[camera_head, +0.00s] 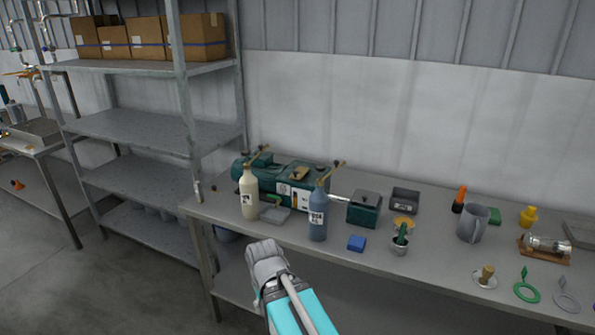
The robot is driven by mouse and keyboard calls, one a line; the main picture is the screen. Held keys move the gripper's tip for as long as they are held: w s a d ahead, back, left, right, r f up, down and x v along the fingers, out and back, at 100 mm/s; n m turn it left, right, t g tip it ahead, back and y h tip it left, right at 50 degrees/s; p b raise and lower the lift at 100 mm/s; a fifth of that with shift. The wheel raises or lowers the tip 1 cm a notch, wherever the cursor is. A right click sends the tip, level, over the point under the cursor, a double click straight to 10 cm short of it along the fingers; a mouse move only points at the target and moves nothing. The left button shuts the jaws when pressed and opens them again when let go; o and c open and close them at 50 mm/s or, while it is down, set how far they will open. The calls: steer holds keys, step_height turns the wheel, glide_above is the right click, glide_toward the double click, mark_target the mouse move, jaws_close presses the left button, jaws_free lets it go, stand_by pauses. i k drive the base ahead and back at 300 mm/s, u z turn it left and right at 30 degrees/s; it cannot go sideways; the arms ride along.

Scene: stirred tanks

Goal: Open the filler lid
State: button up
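A dark green machine (317,182) lies on the grey workbench, with a shaft (339,199) running right to a green box (364,209). A small brass-yellow part (299,173) sits on top of the machine. The box has a lid-like top with a small knob, which looks shut. I cannot tell for sure which part is the filler lid. My gripper (264,246) is in front of the bench's front edge, below and left of the blue-grey bottle, apart from the machine. Its fingers are too unclear to tell open from shut.
A cream bottle (249,198) and a blue-grey bottle (318,216) stand in front of the machine, partly hiding it. Metal shelving (150,129) is at left.

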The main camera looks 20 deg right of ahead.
mark_target(299, 170)
steer(key=k, duration=1)
steer(key=z, duration=0.4)
steer(key=i, duration=1)
